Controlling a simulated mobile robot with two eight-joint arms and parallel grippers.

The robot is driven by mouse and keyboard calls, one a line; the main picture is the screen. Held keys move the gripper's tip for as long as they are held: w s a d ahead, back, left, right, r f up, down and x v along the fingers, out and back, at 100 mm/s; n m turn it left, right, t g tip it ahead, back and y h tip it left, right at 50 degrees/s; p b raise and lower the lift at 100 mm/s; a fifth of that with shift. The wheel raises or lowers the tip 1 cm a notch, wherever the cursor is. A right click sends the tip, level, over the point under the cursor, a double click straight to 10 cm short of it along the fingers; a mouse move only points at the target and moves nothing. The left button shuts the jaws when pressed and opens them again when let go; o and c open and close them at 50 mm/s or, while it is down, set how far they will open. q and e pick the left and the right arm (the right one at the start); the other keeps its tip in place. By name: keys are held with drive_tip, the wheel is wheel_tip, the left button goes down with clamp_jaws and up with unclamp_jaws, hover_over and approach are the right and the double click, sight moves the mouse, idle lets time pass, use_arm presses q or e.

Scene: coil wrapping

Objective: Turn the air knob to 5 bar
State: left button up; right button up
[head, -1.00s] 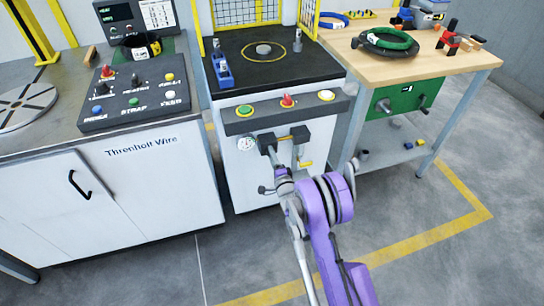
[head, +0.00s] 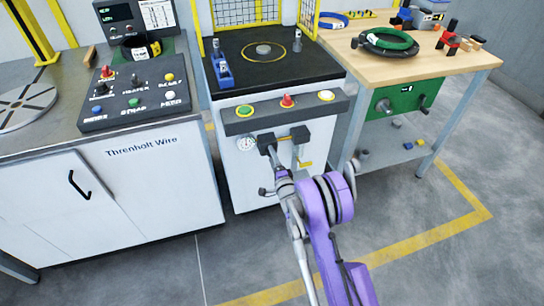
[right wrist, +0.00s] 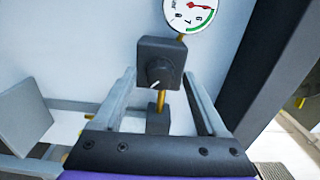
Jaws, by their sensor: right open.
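The air knob (right wrist: 160,72) is a dark round knob with a pale mark, on a dark square block (right wrist: 174,50). In the head view this block (head: 266,142) is on the front of the middle white cabinet. The white gauge (right wrist: 190,12) beyond it has a red needle and a green arc; its top is cut off and I cannot read its value surely. The gauge also shows in the head view (head: 246,143). My right gripper (right wrist: 164,82) is open, its two grey fingers apart on either side of the knob, with gaps visible. My left gripper is out of view.
A second dark block (head: 300,133) and a yellow-handled valve (head: 305,164) are close beside the gripper. Above is a button panel (head: 286,108) under the black worktop. A wooden table (head: 455,62) is at right; the grey floor in front is mostly clear.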

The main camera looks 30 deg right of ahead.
drive_tip(key=b+v, duration=0.1)
drive_tip(key=v, duration=0.9)
